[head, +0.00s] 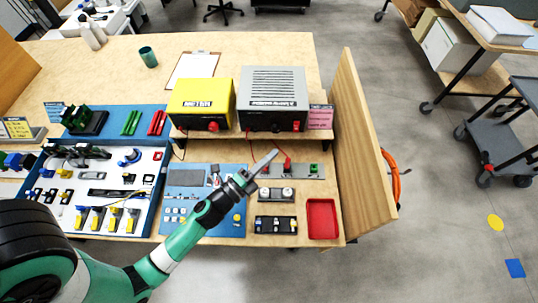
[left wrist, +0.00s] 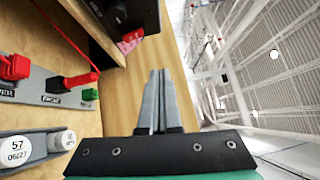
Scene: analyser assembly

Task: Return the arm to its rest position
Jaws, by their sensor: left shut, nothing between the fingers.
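My left arm comes in from the lower left of the head view and reaches over the workbench (head: 130,55). Its gripper (head: 271,155) is above the strip with red and green connectors (head: 300,171), just in front of the grey power box (head: 272,95). The fingers are closed together with nothing between them. In the left wrist view the gripper (left wrist: 158,75) shows its two fingers side by side, with the wooden side panel behind. My right gripper does not show in either view.
A yellow meter box (head: 201,100) stands beside the grey box on a raised shelf. A red tray (head: 322,219) is at the front right. A tall wooden panel (head: 362,150) closes the bench's right side. A white parts tray (head: 150,205) and blue mat (head: 186,177) lie left of the gripper.

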